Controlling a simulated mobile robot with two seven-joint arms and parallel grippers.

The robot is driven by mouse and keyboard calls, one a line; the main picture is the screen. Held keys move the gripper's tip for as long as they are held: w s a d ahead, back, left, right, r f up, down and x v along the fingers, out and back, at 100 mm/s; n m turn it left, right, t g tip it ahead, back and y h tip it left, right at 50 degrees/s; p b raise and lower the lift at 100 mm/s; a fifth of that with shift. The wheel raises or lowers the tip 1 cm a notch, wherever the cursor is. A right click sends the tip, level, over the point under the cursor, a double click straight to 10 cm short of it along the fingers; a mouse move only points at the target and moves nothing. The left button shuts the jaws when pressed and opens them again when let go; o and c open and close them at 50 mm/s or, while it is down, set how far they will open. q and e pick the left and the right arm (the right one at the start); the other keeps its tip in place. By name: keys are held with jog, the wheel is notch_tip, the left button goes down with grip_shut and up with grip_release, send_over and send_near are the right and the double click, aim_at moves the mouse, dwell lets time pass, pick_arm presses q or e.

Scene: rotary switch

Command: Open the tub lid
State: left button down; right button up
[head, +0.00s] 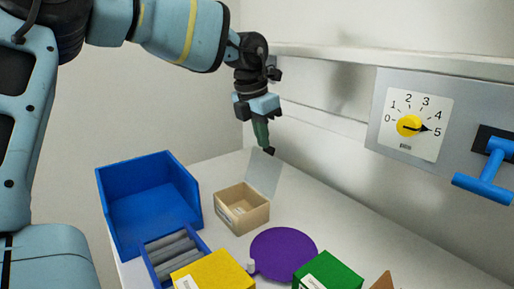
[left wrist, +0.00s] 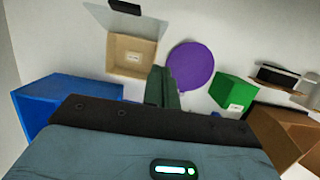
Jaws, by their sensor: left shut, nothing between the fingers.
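The tub is a small beige open-topped box (head: 241,213) on the white table. Its pale grey lid (head: 265,172) stands raised at the back edge, so the inside shows. In the left wrist view the tub (left wrist: 131,57) is near the top, with the lid (left wrist: 138,24) folded away from the opening. My left gripper (head: 268,150) is shut and empty, above the raised lid at the back, pointing down. Its green fingers (left wrist: 160,85) show together in the left wrist view. My right gripper is in neither view.
A blue bin (head: 150,203) stands left of the tub, with a blue ribbed tray (head: 175,251) in front. A purple disc (head: 283,252), yellow box (head: 213,272) and green box (head: 329,272) lie nearer. A dial panel (head: 411,123) and blue handle (head: 487,173) are on the wall.

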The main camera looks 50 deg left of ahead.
pick_arm(q)
jog(key=s+d, duration=0.5)
jog(key=s, duration=0.1)
jog(key=shift+r+b, duration=0.35)
